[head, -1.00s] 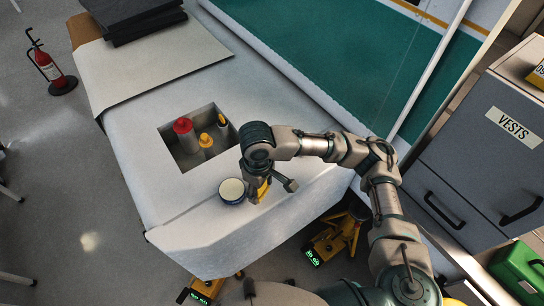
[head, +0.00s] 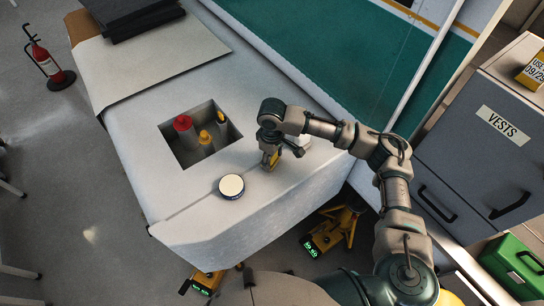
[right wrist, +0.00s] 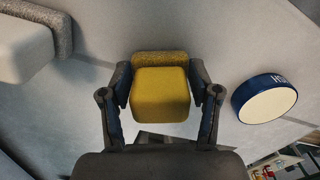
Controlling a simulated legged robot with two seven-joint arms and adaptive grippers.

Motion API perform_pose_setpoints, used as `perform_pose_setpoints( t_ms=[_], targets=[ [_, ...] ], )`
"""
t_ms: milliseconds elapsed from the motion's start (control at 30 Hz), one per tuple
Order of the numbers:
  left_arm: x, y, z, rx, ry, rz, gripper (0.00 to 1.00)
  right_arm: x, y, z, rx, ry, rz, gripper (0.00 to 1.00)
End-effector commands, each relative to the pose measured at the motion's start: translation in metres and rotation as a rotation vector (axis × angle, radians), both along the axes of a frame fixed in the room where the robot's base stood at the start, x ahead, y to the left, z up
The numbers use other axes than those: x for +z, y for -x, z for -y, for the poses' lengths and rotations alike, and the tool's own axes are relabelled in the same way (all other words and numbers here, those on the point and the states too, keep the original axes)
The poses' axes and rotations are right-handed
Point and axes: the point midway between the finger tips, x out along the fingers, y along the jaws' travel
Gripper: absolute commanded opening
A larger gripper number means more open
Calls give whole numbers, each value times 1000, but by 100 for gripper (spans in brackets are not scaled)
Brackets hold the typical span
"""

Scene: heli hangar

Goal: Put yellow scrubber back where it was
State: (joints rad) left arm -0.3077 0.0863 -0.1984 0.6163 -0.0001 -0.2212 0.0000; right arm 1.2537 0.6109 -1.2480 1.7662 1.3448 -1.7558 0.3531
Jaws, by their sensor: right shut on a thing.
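The yellow scrubber (right wrist: 160,93), a yellow block with a rough darker yellow pad, is between the two fingers of my right gripper (right wrist: 160,104) in the right wrist view. The fingers are shut on its sides. In the head view my right gripper (head: 270,154) points down over the white worktop, and the scrubber (head: 270,161) shows as a small yellow patch under it. I cannot tell whether it touches the worktop. A white scrubber with a grey pad (right wrist: 25,45) lies to its left in the wrist view. My left gripper is not in view.
A round blue tin with a cream lid (head: 231,187) stands left of and nearer than the gripper; it also shows in the wrist view (right wrist: 265,100). A square recess (head: 177,151) holds red and yellow bottles. The worktop's front edge (head: 255,215) is close. A cabinet (head: 477,150) stands right.

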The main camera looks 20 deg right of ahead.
Motion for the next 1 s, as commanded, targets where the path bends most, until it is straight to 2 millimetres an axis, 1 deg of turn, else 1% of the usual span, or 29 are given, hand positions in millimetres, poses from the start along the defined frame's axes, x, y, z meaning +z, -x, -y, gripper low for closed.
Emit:
perform_pose_setpoints(
  t_ms=[33,67,100,133,267,433,533,667,900,1000],
  targets=[
    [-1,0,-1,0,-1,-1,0,-2,0,1,0,-1,-2,67],
    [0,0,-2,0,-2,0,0,-2,0,1,0,-1,-2,74],
    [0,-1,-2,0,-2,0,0,-2,1,2,0,-1,-2,84],
    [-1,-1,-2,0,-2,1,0,-2,0,2,0,-2,-3,87],
    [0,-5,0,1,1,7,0,-1,1,2,0,-1,-2,87],
    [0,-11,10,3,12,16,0,0,1,0,0,1,-1,87],
    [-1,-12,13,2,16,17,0,6,0,-2,1,1,1,87],
    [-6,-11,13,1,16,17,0,27,0,-4,2,1,3,87],
    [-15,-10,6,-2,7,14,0,81,0,-2,1,-1,3,87],
    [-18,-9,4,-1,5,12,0,99,0,-2,1,-1,2,87]
  ],
)
